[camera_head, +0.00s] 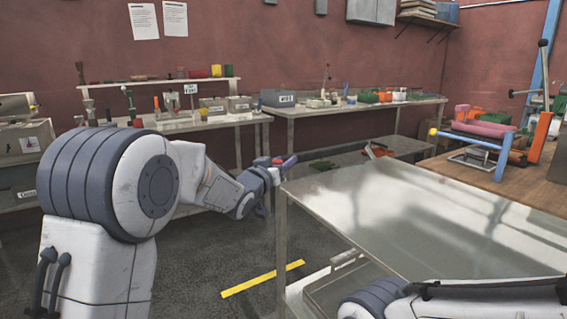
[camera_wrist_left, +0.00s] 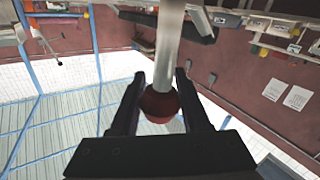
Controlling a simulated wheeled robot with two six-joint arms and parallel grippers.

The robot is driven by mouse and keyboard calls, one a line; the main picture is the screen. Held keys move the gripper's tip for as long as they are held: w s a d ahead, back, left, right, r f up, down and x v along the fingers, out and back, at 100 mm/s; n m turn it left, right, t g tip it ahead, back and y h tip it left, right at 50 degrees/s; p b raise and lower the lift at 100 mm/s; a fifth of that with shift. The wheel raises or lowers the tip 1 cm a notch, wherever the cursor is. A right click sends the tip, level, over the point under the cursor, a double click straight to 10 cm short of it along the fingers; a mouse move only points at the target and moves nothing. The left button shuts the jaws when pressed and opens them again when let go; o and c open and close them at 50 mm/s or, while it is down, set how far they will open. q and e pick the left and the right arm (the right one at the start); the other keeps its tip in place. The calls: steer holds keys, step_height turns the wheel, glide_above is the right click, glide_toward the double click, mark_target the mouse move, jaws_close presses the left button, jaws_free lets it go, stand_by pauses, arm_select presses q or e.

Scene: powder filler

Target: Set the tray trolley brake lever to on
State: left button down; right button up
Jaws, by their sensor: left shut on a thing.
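A lever with a pale grey rod (camera_wrist_left: 168,55) and a dark red ball knob (camera_wrist_left: 159,105) stands between the two dark fingers of my left gripper (camera_wrist_left: 160,76) in the left wrist view. The gripper is shut on this lever. In the head view my left gripper (camera_head: 279,165) is at the far left corner of the shiny metal trolley (camera_head: 400,215), with a small red spot of the knob (camera_head: 277,161) showing at it. The lever's base and any on or off marking are hidden. My right gripper is out of view.
A wooden bench (camera_head: 500,183) with coloured parts and a blue post stands at the right. Metal tables (camera_head: 350,108) with tools and boxes line the red back wall. A yellow floor strip (camera_head: 262,279) lies left of the trolley. The trolley top is bare.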

arm_select(q)
steer(key=shift+w+a, duration=0.1)
stand_by(0.4)
steer(key=shift+w+a+f+p, duration=0.1)
steer(key=shift+w+a+p, duration=0.25)
steer(key=shift+w+a, duration=0.25)
steer(key=w+a+f+n+g+p, duration=0.1)
steer(key=w+a+f+n+p, duration=0.1)
steer(key=p, duration=0.6)
steer(key=shift+w+a+f+g, duration=0.4)
steer(key=shift+w+a+f, duration=0.35)
steer(key=shift+w+f, duration=0.65)
steer(key=shift+w+r, duration=0.15)
steer(key=shift+r, duration=0.05)
steer(key=shift+c, duration=2.2)
jaws_free()
steer(key=shift+o, duration=0.3)
steer(key=shift+r, duration=0.25)
steer(key=v, duration=1)
steer(key=shift+s+b, duration=0.2)
steer(key=shift+b, duration=0.15)
